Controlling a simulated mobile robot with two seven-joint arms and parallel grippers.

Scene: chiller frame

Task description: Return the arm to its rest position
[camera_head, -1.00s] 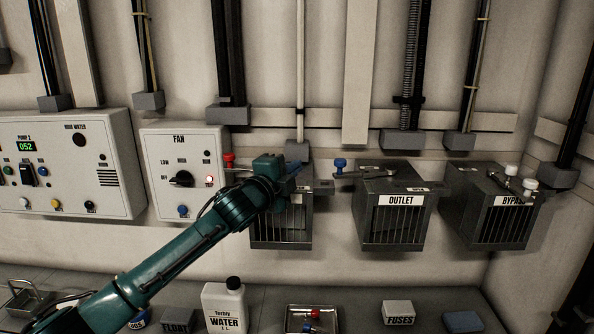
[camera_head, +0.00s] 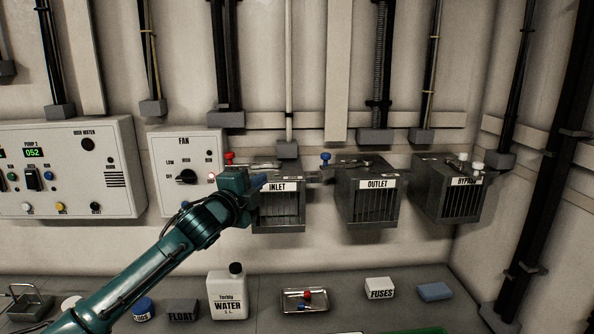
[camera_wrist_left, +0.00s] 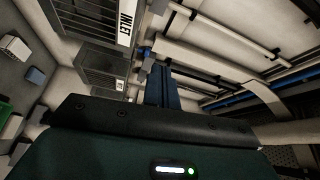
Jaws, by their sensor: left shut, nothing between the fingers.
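My left arm comes in from the lower left in the head view. Its gripper (camera_head: 262,180) is in front of the upper left part of the box labelled INLET (camera_head: 278,215), with its blue fingers together and nothing between them. The shut fingers also show in the left wrist view (camera_wrist_left: 162,88), with the INLET box (camera_wrist_left: 100,22) at upper left. I cannot tell whether the fingers touch the box. My right gripper is not in view.
Boxes labelled OUTLET (camera_head: 368,210) and BYPASS (camera_head: 446,205) hang to the right. The FAN panel (camera_head: 165,200) is behind the arm at left. On the bench stand a water bottle (camera_head: 227,297), a metal tray (camera_head: 290,308), a FUSES box (camera_head: 380,290) and a blue block (camera_head: 434,292).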

